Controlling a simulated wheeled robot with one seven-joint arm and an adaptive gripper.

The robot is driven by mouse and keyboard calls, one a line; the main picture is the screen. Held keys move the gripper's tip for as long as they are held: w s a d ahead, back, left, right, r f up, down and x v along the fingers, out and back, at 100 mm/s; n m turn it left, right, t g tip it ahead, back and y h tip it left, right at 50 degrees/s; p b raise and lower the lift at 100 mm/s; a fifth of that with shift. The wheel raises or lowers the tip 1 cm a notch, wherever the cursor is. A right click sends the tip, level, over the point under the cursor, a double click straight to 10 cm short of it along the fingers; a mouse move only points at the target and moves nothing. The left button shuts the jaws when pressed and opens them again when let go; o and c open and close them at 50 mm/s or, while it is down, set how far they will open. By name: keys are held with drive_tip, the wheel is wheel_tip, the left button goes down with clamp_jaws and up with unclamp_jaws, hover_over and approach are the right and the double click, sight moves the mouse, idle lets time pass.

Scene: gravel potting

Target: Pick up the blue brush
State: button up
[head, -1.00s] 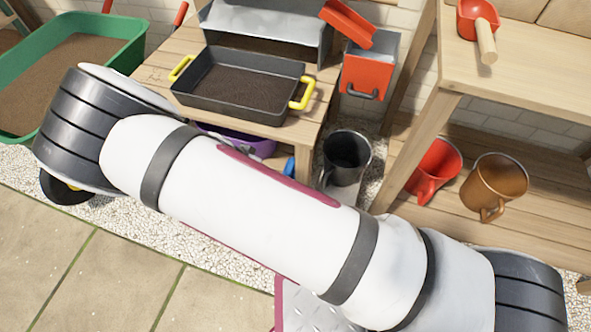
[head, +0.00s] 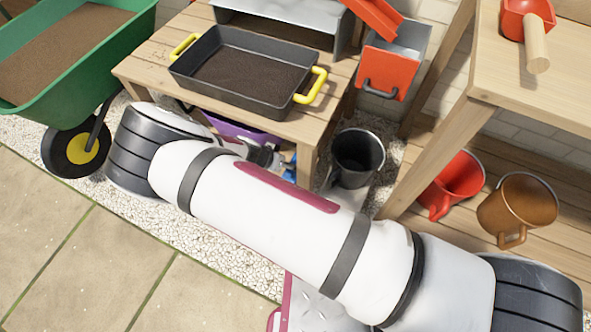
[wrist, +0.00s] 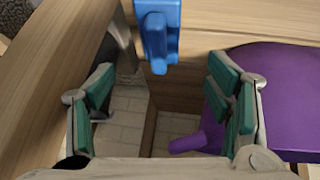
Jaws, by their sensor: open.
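The blue brush (wrist: 157,35) shows at the top middle of the wrist view, beside light wooden boards; only part of it is in frame. In the head view a small patch of blue (head: 290,168) shows under the wooden table, mostly hidden by my arm and the table. My gripper (wrist: 160,95) is open and empty, its green-padded fingers wide apart. The brush lies beyond the fingertips, between them from side to side and higher in the picture. I see no contact. In the head view my gripper is mostly hidden under the table edge.
A purple container (wrist: 285,95) is close by my right finger. The wooden table (head: 150,72) bears a black tray (head: 235,92) of soil. A black bucket (head: 357,158) stands right of the table. A green wheelbarrow (head: 110,60) is at left.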

drive_tip(key=b+x, duration=0.3)
drive_tip(key=x, duration=0.6)
drive_tip(key=shift+d+f+b, duration=0.15)
drive_tip(key=shift+f+b, duration=0.15)
drive_tip(key=shift+f, duration=0.05)
drive_tip(key=shift+r, duration=0.1)
drive_tip(key=shift+c, duration=0.2)
drive_tip(key=c, duration=1.3)
